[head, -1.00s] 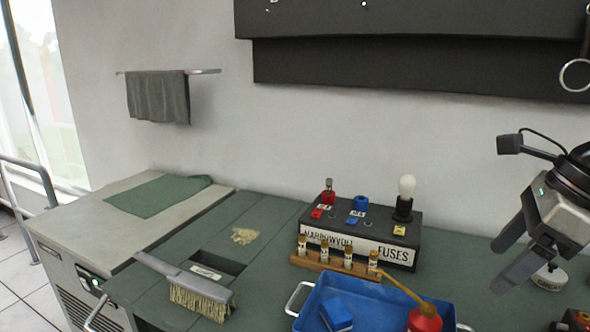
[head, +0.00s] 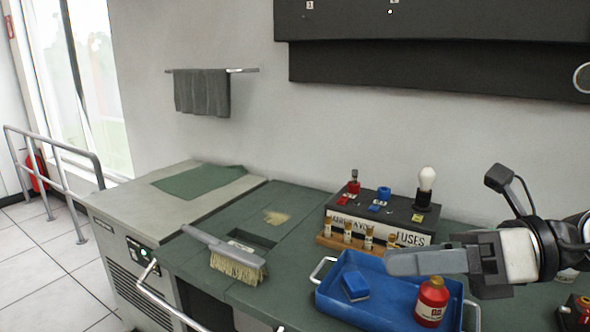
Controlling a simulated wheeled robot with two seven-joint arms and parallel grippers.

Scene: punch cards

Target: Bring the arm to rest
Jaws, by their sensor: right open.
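My right gripper (head: 392,263) comes in from the right edge with its fingers pointing left. It hangs above the right part of the blue tray (head: 385,318), apart from the fuse box behind it. Its jaws are open and seen from the side, so one finger mostly hides the other, and I see nothing held. My left gripper is out of view.
Behind stand a rack of fuses (head: 347,247) and a fuse box (head: 386,213) with a bulb. A brush (head: 236,262) lies left on the green bench. A handrail (head: 50,140) stands far left.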

